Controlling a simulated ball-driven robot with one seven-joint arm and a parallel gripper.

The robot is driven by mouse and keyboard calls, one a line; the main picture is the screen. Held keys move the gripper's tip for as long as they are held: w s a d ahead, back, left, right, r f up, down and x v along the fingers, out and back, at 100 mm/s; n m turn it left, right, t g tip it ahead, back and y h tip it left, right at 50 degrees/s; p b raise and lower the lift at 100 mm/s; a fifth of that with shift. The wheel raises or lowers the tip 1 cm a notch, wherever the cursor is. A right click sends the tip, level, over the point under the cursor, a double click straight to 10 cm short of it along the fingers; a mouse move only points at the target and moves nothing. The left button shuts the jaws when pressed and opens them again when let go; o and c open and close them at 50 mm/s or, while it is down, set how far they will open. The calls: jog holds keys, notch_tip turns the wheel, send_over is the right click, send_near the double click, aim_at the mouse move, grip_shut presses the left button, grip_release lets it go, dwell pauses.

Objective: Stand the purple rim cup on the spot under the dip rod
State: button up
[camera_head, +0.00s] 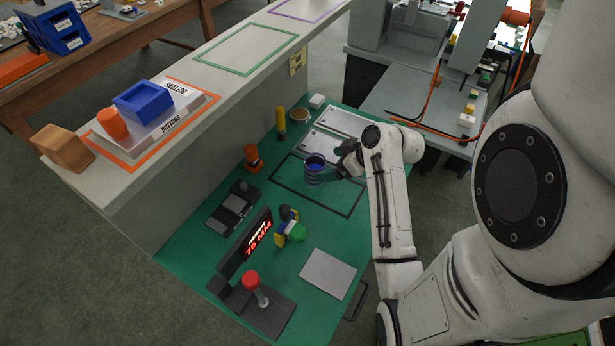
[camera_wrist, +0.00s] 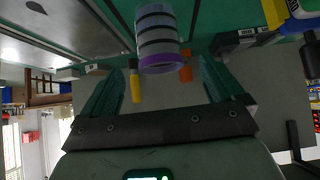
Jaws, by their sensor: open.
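The purple rim cup (camera_head: 314,172) is upright, with dark bands around its side, over the black-outlined area of the green bench top. In the wrist view the cup (camera_wrist: 157,38) shows upside down, its purple rim lowest in the picture. My gripper (camera_head: 342,164) is just right of the cup in the head view. In the wrist view my gripper (camera_wrist: 167,70) has its two green fingers wide apart, with the cup ahead between their lines and no finger visibly touching it. I cannot pick out the dip rod or the spot under it with certainty.
A red-knobbed post (camera_head: 257,290) stands by the red 75 MM display (camera_head: 257,235). A yellow, blue and green item (camera_head: 290,227) stands nearby. An orange item (camera_head: 252,158) and a yellow one (camera_head: 281,124) stand along the left wall. A grey plate (camera_head: 327,273) lies at the front.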

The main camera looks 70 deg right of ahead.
aim_at(316, 161)
jog(key=x, duration=0.3)
jog(key=shift+w, duration=0.1)
jog(key=shift+s+f+p+x, duration=0.15)
jog(key=shift+p+x, duration=0.15)
jog(key=shift+x, duration=1.1)
jog(key=shift+s+f+p+x, duration=0.1)
jog(key=shift+p+x, duration=0.15)
jog(key=shift+x, duration=1.15)
jog(key=c, duration=1.2)
jog(key=shift+r, duration=0.5)
notch_tip(316, 161, up, 3)
jog(key=shift+s+f+b, duration=0.15)
jog(key=shift+b, duration=0.3)
jog(key=v, duration=0.5)
jog(key=s+f+b+v, duration=0.1)
jog(key=v, duration=0.5)
jog(key=s+a+f+v, duration=0.1)
jog(key=v, duration=0.4)
jog(key=shift+s+a+r, duration=0.1)
